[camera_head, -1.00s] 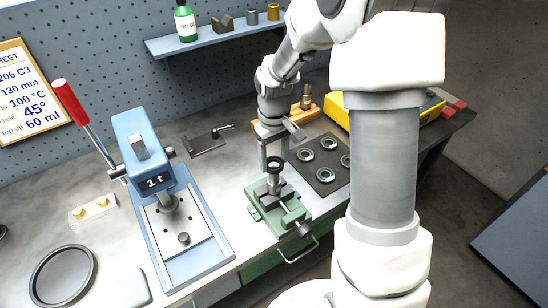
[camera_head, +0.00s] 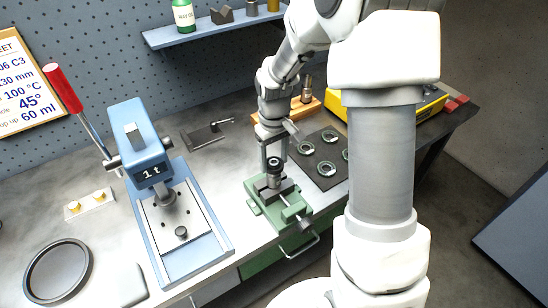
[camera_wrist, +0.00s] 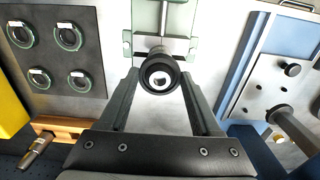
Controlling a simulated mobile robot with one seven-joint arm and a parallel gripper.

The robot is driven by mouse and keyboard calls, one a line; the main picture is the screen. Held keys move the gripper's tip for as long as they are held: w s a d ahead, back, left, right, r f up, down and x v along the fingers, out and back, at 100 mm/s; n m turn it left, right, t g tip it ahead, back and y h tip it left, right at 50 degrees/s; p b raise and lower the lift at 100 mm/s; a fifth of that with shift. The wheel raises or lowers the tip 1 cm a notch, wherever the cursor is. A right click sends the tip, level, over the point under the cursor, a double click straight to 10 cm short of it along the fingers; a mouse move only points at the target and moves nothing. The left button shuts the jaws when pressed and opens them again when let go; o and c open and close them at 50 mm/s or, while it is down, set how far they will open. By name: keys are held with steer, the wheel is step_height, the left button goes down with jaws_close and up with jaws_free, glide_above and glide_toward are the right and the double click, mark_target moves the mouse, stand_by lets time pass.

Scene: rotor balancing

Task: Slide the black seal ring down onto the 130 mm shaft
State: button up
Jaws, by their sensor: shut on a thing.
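The black seal ring (camera_wrist: 160,75) is held between the two fingers of my gripper (camera_wrist: 160,82), which is shut on it. In the wrist view a pale metal shaft end (camera_wrist: 158,81) shows inside the ring's hole, slightly off its centre. In the head view the ring (camera_head: 274,162) is at the top of the short upright shaft (camera_head: 274,181), which stands in a green vise (camera_head: 262,204). The ring appears to be around or right at the shaft's top; whether it touches is too small to tell.
A blue press (camera_head: 152,158) with a red lever stands left of the vise. A dark mat (camera_head: 325,177) with several metal rings lies to the right. A wooden block (camera_head: 308,108) and a yellow case (camera_head: 425,108) are behind. A round dark tray (camera_head: 88,268) is front left.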

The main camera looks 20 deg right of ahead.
steer(key=shift+f+b, duration=0.85)
steer(key=shift+f, duration=0.3)
steer(key=o, duration=1.3)
steer(key=shift+c, duration=0.2)
step_height(320, 180, up, 9)
steer(key=p, duration=0.6)
steer(key=shift+f, duration=0.15)
steer(key=shift+p, duration=0.3)
steer(key=shift+r, duration=0.2)
